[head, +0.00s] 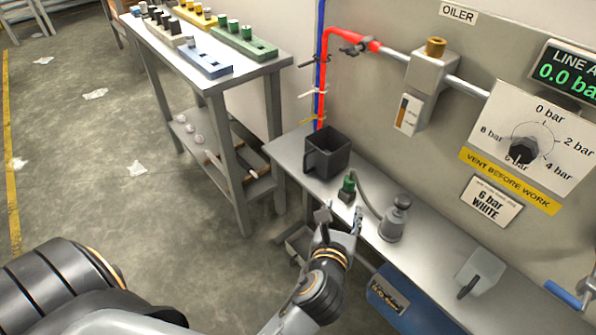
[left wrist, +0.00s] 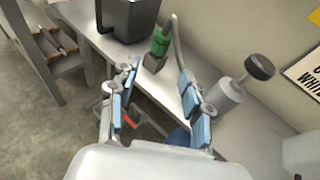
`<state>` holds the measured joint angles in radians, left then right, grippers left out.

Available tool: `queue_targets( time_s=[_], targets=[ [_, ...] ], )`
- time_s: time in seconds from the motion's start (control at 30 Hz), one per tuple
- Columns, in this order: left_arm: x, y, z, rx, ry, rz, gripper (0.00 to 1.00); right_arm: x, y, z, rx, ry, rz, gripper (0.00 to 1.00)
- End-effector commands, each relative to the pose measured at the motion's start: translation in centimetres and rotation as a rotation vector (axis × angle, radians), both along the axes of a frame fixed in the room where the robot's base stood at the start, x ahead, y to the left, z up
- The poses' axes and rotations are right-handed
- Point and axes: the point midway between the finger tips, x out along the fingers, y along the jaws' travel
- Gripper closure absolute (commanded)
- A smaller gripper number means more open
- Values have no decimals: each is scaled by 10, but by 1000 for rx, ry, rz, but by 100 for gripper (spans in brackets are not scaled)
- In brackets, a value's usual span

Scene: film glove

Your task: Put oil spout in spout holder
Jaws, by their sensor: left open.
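A grey oil can (head: 393,222) with a dark knob stands on the narrow steel bench. Its thin curved spout (head: 366,196) reaches left toward a green piece (head: 348,184) on a small dark block (head: 345,196). I cannot tell whether the spout tip touches the green piece. The left wrist view shows the green piece (left wrist: 160,42), the block (left wrist: 155,63) and the can (left wrist: 222,98). My left gripper (head: 340,217) is open and empty, at the bench's front edge just short of the block. Its fingers (left wrist: 158,76) are apart, below the block in the wrist view. My right gripper is out of view.
A black open cup (head: 326,154) stands on the bench behind the block, left of the can. The wall panel (head: 375,145) closes off the back. A side table (head: 262,70) holds coloured trays.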

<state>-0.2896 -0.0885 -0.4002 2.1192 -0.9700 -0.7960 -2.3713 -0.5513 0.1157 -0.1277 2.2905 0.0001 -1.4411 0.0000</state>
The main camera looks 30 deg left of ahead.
Motion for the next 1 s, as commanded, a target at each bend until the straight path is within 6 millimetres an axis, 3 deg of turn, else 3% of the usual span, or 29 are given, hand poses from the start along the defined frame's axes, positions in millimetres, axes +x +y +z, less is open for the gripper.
queue_targets(
  time_s=[0.13,0.27,0.5,0.7,0.9,1.0],
  targets=[
    [-9,11,-17,-176,23,70,52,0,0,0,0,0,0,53],
    [-31,30,-51,-548,67,249,52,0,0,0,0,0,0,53],
    [-93,55,-115,-1311,108,798,52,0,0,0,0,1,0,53],
    [-150,63,-148,-1775,55,1373,52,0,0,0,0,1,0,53],
    [-190,61,-161,-1981,-49,1819,52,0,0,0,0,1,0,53],
    [-199,60,-162,-2015,-83,1929,52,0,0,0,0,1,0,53]
  ],
)
